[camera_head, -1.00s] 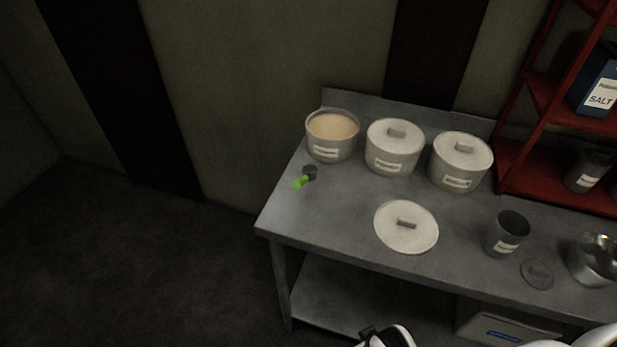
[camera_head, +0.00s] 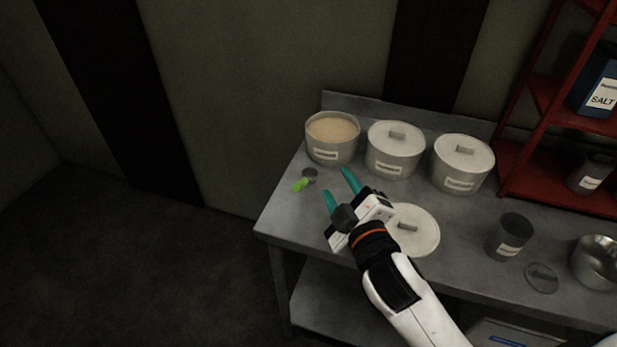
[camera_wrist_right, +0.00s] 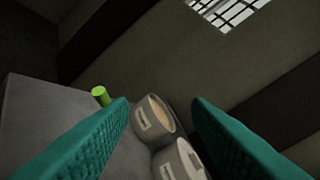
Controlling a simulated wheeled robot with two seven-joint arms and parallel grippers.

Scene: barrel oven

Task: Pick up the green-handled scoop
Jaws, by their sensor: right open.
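The green-handled scoop (camera_head: 304,181) lies on the grey table near its left end, in front of the open pot. Its handle is bright green and its small bowl is dark grey. In the right wrist view the green handle (camera_wrist_right: 100,95) shows just left of the left finger; the bowl is not clear there. My right gripper (camera_head: 338,183) is open and empty, a little to the right of the scoop, with teal fingers pointing up and left in the head view. The fingers also frame the right wrist view (camera_wrist_right: 160,125). They are apart from the scoop. My left gripper is not in view.
An open pot (camera_head: 332,154) of tan contents and two lidded pots (camera_head: 395,160) (camera_head: 461,174) stand along the back. A loose lid (camera_head: 424,236) lies partly behind my right arm. A dark cup (camera_head: 508,236) and metal bowl (camera_head: 597,262) stand right. The table's left front is bare.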

